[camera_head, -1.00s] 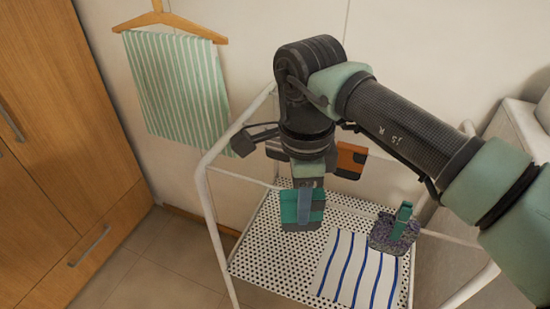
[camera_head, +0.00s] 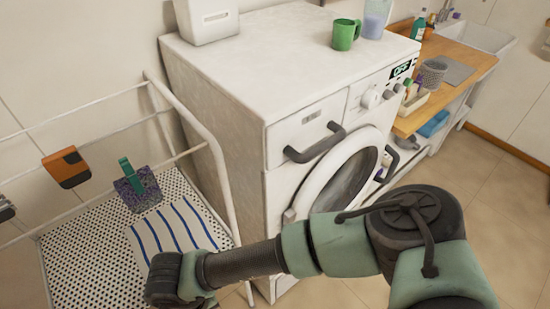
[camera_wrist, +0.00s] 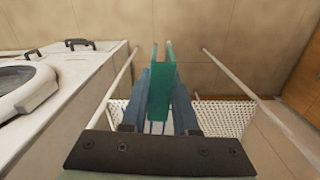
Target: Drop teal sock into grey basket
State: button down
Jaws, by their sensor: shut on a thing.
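The sock is over the white dotted shelf of the rack. In the head view my arm reaches to the lower left, and the gripper and the held sock are out of sight. A small grey mesh container (camera_head: 432,74) stands on the wooden counter at the back right. I cannot tell whether it is the grey basket.
The white rack (camera_head: 95,255) holds a striped cloth (camera_head: 172,229) and a purple-grey piece with a teal clip (camera_head: 137,190). An orange and black piece (camera_head: 66,167) hangs from a rail. A washing machine (camera_head: 225,110) stands beside it, with a green mug (camera_head: 344,35) on top.

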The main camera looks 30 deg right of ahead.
aim_at(431, 86)
jog(key=z, duration=1.4)
jog(key=i+j+z, duration=0.2)
jog(key=z, duration=0.25)
jog(key=i+j+z, duration=0.15)
jog(key=j+z, duration=0.35)
jog(key=i+j, duration=0.2)
jog(key=j, duration=0.25)
